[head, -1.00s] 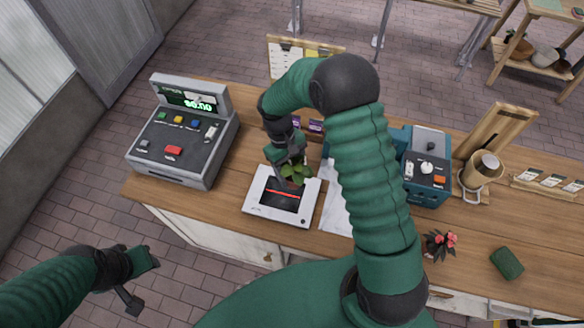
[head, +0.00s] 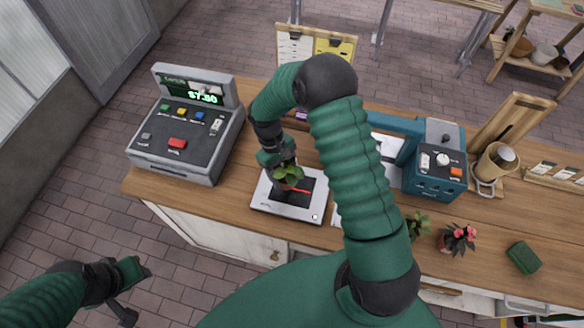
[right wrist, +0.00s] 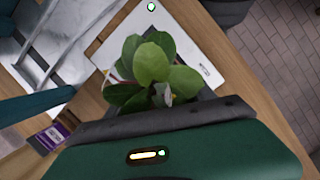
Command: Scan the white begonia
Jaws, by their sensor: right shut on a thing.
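My right gripper (head: 280,165) is shut on a potted plant with round green leaves (head: 288,177) and holds it over the scanner. In the right wrist view the plant (right wrist: 150,70) shows a small whitish flower among its leaves; its pot is mostly hidden. The white flat scanner (head: 268,203) lies on the counter, with a red line lit across its dark window. The grey cash register (head: 180,150) at the left has a green display that seems to read $7.50. My left gripper (head: 133,290) is open and empty, off the counter's front at the lower left.
A red-flowered plant (head: 458,238) and a small green plant (head: 417,223) stand at the counter's front right, with a green sponge-like block (head: 523,257) beyond. A teal machine (head: 437,165) and a wooden stand with a cup (head: 495,160) are behind them.

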